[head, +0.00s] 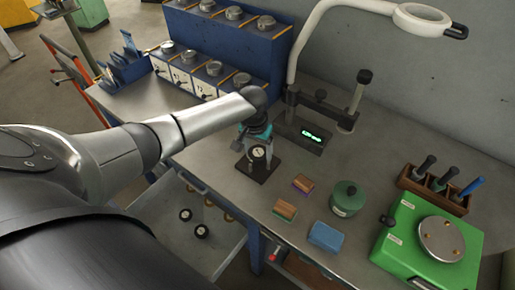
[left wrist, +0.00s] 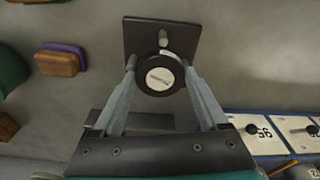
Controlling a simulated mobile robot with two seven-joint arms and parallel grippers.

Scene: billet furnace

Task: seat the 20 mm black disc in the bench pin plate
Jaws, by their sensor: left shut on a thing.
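My left gripper (left wrist: 158,68) is shut on the black disc (left wrist: 158,74), one finger on each side of its rim. The disc has a black rim and a pale face with small lettering. It also shows in the head view (head: 258,153), below the left gripper (head: 257,140). The pin plate (left wrist: 187,36) is a dark rectangular plate on the grey bench, and it also shows in the head view (head: 257,173). The disc overlaps the plate's near part in the left wrist view. One upright pin (left wrist: 163,38) shows beyond the disc. The gap between disc and plate cannot be told. My right gripper is not in view.
An open drawer (head: 150,205) below the bench holds several black and brass discs. A digital gauge stand (head: 313,137) stands behind the plate. Wood-topped blocks (head: 302,184), a green round tin (head: 347,198) and a green scale (head: 405,250) stand to the right.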

